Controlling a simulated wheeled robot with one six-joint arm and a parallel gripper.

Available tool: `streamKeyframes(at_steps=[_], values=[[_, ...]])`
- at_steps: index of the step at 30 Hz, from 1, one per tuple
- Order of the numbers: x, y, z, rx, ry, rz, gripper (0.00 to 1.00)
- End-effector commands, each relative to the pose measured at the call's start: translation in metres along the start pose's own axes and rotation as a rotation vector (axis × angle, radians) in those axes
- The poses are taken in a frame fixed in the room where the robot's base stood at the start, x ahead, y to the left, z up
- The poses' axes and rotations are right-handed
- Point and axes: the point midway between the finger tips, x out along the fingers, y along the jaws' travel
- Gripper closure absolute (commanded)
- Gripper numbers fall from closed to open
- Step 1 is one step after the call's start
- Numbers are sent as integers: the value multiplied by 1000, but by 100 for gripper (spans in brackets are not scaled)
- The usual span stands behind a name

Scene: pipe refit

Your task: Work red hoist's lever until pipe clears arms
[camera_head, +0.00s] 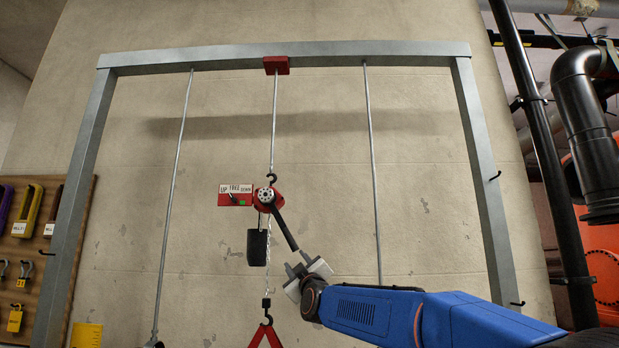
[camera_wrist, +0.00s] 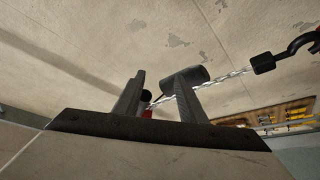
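The red hoist (camera_head: 268,196) hangs from the frame's top beam on a rod and hook. Its dark lever (camera_head: 284,228) slants down to the right, its lower end close to my gripper's fingertips. My gripper (camera_head: 299,268) is below and right of the hoist; the wrist view shows its two fingers (camera_wrist: 158,100) apart. A little red and black shows between them; I cannot tell whether the lever is between them. The red-and-white UP/FREE/DOWN plate (camera_head: 236,194) has a green mark. A chain runs down to a hook (camera_head: 267,316) holding a red sling (camera_head: 265,338). The pipe and arms are not visible.
A black chain container (camera_head: 258,247) hangs beside the lever. The grey steel frame (camera_head: 482,190) surrounds the hoist, with a thin rod (camera_head: 372,170) on either side. A tool board (camera_head: 38,250) is at left. Dark pipes (camera_head: 588,130) and orange equipment (camera_head: 603,270) are at right.

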Motion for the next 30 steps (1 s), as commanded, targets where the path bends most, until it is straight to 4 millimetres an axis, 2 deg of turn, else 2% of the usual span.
streamKeyframes(at_steps=[10, 21, 30], values=[[1, 2, -2, -6, 0, -3, 62], [14, 25, -24, -101, 0, -58, 62], [15, 27, -26, -115, 0, -66, 62]])
